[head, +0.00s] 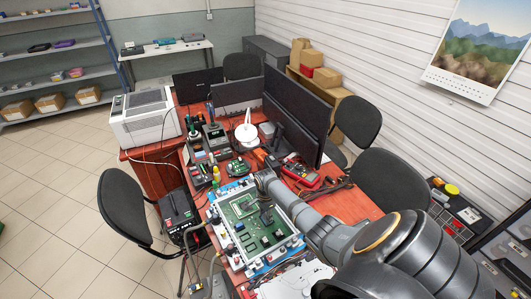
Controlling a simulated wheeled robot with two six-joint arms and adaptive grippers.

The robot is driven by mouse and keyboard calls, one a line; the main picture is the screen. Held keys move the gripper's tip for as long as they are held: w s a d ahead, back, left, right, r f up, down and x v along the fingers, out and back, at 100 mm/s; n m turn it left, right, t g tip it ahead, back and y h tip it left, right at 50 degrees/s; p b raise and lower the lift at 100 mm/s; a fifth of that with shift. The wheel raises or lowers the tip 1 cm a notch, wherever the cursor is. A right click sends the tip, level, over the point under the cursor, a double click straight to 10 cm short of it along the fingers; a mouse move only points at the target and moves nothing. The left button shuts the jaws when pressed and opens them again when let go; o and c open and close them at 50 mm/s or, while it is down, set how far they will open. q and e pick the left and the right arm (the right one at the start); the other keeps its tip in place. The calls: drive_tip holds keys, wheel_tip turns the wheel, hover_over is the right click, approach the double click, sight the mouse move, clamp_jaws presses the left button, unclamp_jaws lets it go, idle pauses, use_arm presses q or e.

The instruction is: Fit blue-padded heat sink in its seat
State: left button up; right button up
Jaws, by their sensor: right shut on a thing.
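A green circuit board (244,234) lies in a white and blue frame (290,246) on the red-brown desk. My right arm reaches in from the lower right. Its gripper (266,212) points down over the right part of the board and is shut on a small dark thing, probably the heat sink. The gripper and the distance hide most of it, and no blue pad can be made out. I cannot tell whether it touches the board. Other small dark parts stand on the board; the seat cannot be picked out. My left gripper is not in view.
A large black monitor (296,108) stands behind the board. A red multimeter (300,172) lies beside my arm. Bench instruments (215,135) and a white printer (146,117) stand at the back left. Cables run along the desk's left edge. A black chair (124,207) is at the left.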

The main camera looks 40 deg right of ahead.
idle(0.4)
drive_tip(key=o, duration=1.2)
drive_tip(key=shift+o, duration=1.1)
wheel_tip(320, 180, up, 7)
drive_tip(key=p, duration=0.8)
